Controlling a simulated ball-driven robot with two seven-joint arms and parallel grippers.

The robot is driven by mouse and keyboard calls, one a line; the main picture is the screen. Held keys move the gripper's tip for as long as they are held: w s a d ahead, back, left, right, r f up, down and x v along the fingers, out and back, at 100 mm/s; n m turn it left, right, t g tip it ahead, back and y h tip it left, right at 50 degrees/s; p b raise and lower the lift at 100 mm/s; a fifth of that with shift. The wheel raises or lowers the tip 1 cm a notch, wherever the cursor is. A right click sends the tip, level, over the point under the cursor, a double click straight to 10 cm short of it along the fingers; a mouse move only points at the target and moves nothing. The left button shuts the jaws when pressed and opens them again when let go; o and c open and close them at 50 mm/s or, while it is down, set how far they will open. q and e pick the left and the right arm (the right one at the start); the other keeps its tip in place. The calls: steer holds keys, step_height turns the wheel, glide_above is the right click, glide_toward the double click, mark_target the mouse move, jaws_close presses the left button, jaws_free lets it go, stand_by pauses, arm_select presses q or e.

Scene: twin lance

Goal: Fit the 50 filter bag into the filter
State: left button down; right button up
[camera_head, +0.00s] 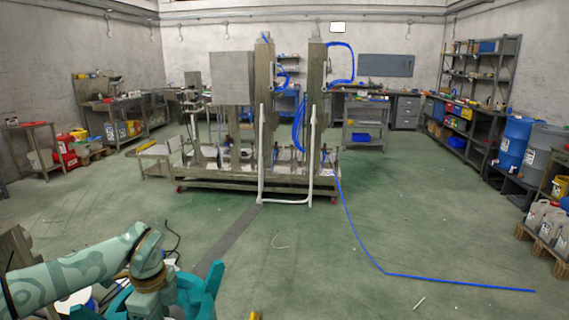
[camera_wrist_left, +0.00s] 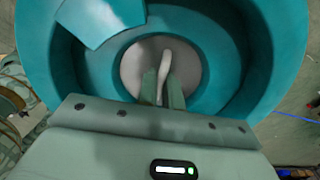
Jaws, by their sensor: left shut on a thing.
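My left arm comes in from the lower left in the head view, its wrist over a teal housing (camera_head: 205,292) with upright lugs. In the left wrist view a wide round teal housing (camera_wrist_left: 232,88) opens towards the camera. A pale grey disc (camera_wrist_left: 190,62) lies inside it. My left gripper (camera_wrist_left: 162,88) is shut on a pale curved strip (camera_wrist_left: 164,62) that stands up in front of the disc. Whether strip and disc belong to the filter bag I cannot tell; no "50" marking shows. The fingers are hidden in the head view. My right gripper is not in view.
A wheeled metal rig (camera_head: 240,184) with white pipes stands ahead. A blue hose (camera_head: 430,279) runs over the floor to the right. Benches, shelves (camera_head: 478,75) and blue drums (camera_head: 514,140) line the walls. The green floor between is mostly clear.

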arm_select(q)
steer(key=shift+f, duration=0.15)
stand_by(0.4)
steer(key=shift+f, duration=0.6)
steer(key=c, duration=1.5)
jaws_free()
